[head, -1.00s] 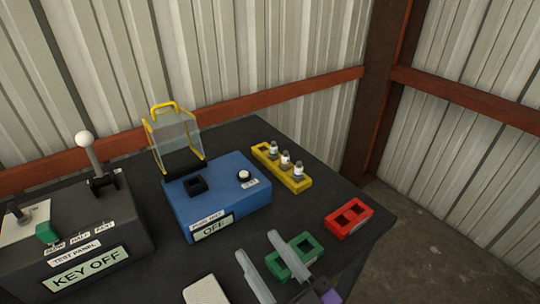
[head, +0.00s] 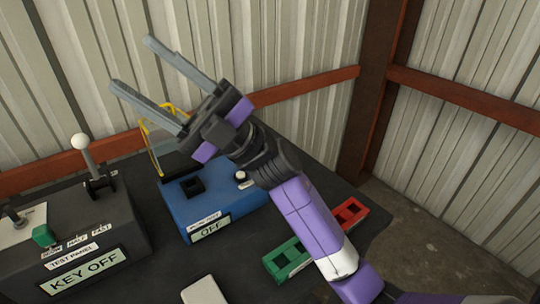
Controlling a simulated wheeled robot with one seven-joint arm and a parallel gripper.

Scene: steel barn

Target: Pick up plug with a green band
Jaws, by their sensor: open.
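My gripper (head: 129,63) is open and empty. It is raised in front of the blue box and its yellow-framed cover, with its fingers pointing up and left. The plugs and the yellow rack that holds them are hidden behind my arm now. In the earlier head view, several small plugs stand in that rack at the table's back right; their band colours are too small to tell.
The dark table holds a blue box (head: 235,205) reading OFF with a yellow-framed cover (head: 152,150), a black test panel (head: 110,235) with levers, a green holder (head: 283,262), a red holder (head: 352,212) and a pale block (head: 204,291). Metal walls stand behind.

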